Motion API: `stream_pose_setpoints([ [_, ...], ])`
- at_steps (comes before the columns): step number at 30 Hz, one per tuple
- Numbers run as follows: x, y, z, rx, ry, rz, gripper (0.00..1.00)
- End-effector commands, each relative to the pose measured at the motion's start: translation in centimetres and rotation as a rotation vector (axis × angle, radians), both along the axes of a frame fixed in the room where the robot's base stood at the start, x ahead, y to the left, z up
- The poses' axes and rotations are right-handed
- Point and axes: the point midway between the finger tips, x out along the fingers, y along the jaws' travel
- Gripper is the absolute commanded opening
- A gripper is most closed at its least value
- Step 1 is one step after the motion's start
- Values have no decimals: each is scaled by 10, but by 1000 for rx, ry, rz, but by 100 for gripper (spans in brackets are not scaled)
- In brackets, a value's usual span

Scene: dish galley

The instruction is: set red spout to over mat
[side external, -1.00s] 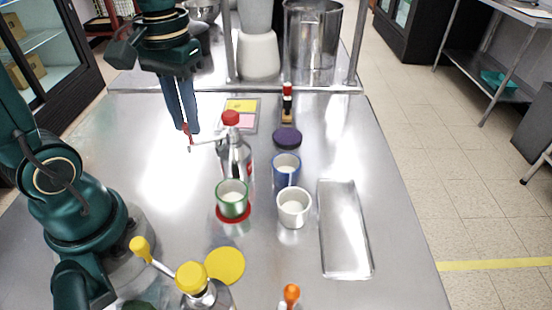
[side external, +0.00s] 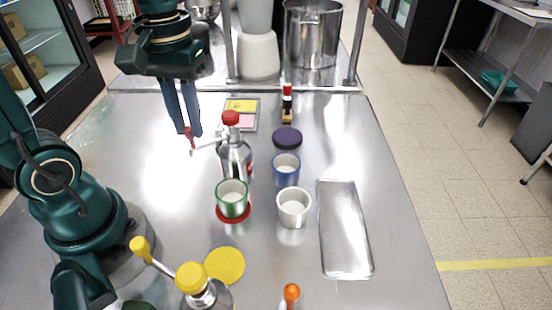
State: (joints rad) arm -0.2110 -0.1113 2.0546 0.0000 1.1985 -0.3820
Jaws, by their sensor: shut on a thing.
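A steel dispenser (side external: 237,158) with a red cap (side external: 231,118) stands upright mid-table. Its light spout arm sticks out to the left, ending in the red spout (side external: 190,140). My gripper (side external: 191,134) points down with its blue fingers shut on this red end. A round red mat (side external: 233,219) lies flat in front of the dispenser, with a green cup (side external: 232,199) standing on it. The spout end is to the left of and behind this mat, not above it. Round yellow (side external: 225,265) and purple (side external: 287,137) mats also lie on the table.
A blue cup (side external: 286,169) and a white cup (side external: 293,207) stand right of the dispenser. A metal tray (side external: 345,230) lies further right. A yellow-capped dispenser (side external: 193,281) stands in front. The left middle of the table is clear.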

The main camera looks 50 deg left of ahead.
Motion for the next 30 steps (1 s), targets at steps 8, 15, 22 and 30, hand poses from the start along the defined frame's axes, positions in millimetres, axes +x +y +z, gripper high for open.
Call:
stream_pose_setpoints([
  [8,-1,-19,1,0,-3,240,0],
  [15,2,-35,1,-1,-2,468,0],
  [22,7,-49,1,-1,-1,675,0],
  [30,15,-60,1,-3,-1,864,0],
])
